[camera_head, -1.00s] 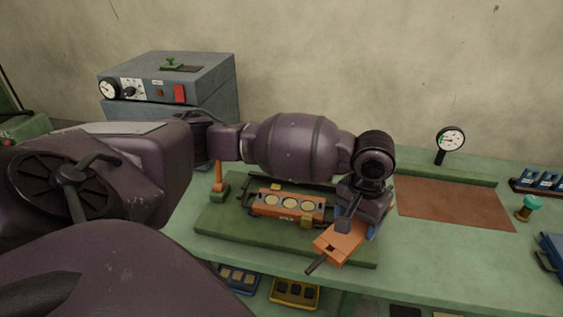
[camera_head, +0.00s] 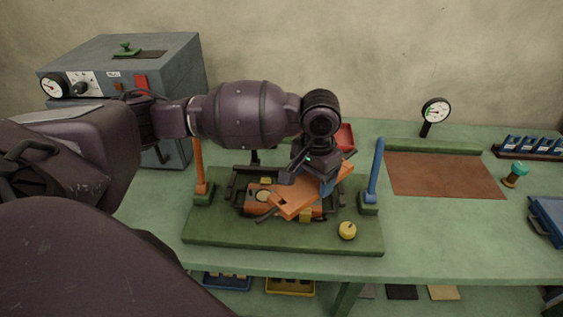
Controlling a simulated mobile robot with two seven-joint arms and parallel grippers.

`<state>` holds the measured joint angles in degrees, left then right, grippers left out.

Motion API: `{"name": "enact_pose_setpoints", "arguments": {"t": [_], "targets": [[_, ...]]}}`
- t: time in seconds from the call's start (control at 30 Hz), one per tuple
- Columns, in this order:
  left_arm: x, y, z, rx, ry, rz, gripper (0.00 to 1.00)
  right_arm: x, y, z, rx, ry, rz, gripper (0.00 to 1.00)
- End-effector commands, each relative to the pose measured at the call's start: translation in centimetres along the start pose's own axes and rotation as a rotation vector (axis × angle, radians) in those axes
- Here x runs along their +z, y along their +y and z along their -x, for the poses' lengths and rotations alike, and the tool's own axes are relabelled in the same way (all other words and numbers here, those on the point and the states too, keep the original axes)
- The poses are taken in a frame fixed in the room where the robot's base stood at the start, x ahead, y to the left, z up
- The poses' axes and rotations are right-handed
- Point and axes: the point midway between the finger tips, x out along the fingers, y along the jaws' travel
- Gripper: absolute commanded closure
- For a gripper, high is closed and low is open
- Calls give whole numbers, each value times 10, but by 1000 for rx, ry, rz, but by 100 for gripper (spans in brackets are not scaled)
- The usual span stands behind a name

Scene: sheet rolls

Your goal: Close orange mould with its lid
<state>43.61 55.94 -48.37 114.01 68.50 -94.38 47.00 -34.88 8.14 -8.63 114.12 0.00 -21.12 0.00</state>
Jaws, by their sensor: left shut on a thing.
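The orange mould (camera_head: 256,208) sits in a dark frame on a green base board. One round pale cavity shows at its left; the rest is hidden under the lid. The orange lid (camera_head: 291,203) is a flat plate with a dark handle, turned at an angle to the mould and over its middle and right part. I cannot tell whether it touches the mould. My left gripper (camera_head: 305,183) is shut on the lid from above, with the arm reaching in from the left. My right gripper is not in view.
The green board (camera_head: 225,236) carries an orange post (camera_head: 199,168), a blue post (camera_head: 375,172) and a yellow knob (camera_head: 347,231). A grey machine (camera_head: 165,82) stands at the back left. A brown mat (camera_head: 445,175) and free bench lie to the right.

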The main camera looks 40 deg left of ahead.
Motion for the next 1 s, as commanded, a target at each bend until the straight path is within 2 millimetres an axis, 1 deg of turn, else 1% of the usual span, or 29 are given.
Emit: {"name": "enact_pose_setpoints", "arguments": {"t": [0.03,0.2,0.5,0.6,0.8,1.0], "targets": [[-1,-8,-4,0,0,-52,82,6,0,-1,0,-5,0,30],[-4,-32,-11,1,0,-256,82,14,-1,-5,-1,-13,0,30],[-6,-73,-22,0,-1,-603,82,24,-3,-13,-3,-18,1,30],[-6,-82,-24,-1,0,-691,82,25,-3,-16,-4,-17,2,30],[-6,-94,-26,-3,1,-796,82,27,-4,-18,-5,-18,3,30],[-6,-96,-28,-4,1,-818,82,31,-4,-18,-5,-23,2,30]]}}
